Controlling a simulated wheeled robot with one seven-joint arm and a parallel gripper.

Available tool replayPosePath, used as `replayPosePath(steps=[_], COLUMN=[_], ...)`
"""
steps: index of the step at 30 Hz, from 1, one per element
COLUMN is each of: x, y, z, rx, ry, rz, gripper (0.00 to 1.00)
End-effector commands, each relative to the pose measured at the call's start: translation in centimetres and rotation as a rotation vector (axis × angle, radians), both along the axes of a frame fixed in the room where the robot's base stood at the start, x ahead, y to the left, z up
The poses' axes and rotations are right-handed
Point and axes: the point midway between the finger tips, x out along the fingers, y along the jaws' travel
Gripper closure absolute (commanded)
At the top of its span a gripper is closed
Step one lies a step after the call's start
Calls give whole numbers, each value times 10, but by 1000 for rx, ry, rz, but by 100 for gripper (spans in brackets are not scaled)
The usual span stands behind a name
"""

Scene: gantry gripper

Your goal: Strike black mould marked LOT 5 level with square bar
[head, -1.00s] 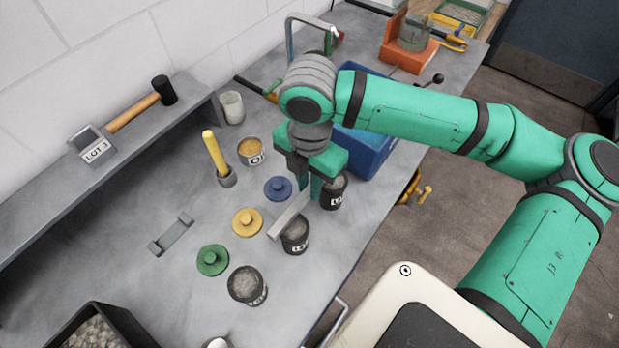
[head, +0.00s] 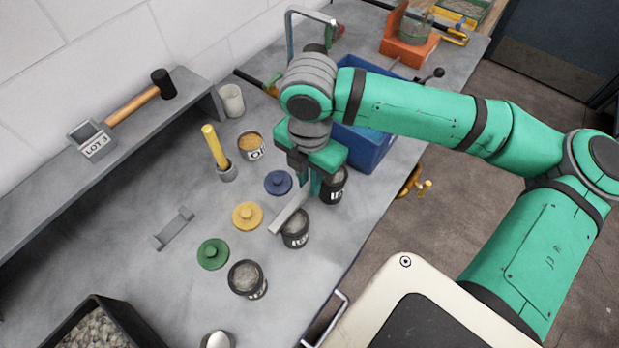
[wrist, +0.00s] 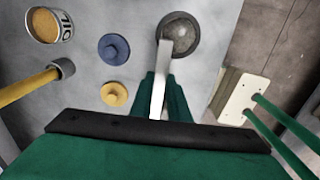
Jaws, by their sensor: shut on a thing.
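Three small black moulds with grey fill stand in a row on the bench: a far one (head: 335,188), a middle one (head: 296,229) and a near one (head: 246,278). Their white labels are too small to read for certain. My gripper (head: 310,190) is shut on the pale square bar (head: 287,217), just above the row. In the head view the bar slants across the left rim of the middle mould; contact is unclear. In the wrist view the bar (wrist: 160,85) points towards a round filled mould (wrist: 179,36) and overlaps its left edge; my gripper hides the rest.
Blue (head: 278,183), yellow (head: 247,215) and green (head: 213,254) knobbed discs lie left of the moulds. A tin (head: 252,148) and a yellow-handled tool (head: 213,146) stand behind. A blue bin (head: 375,150) is at the right.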

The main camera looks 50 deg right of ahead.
Motion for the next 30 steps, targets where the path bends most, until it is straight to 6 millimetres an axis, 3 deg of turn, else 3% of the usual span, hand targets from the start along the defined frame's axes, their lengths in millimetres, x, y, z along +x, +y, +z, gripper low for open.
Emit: replayPosePath(steps=[30], x=[-9], y=[-1], z=[-5], rx=[0], ry=[0], rz=[0], gripper=[100])
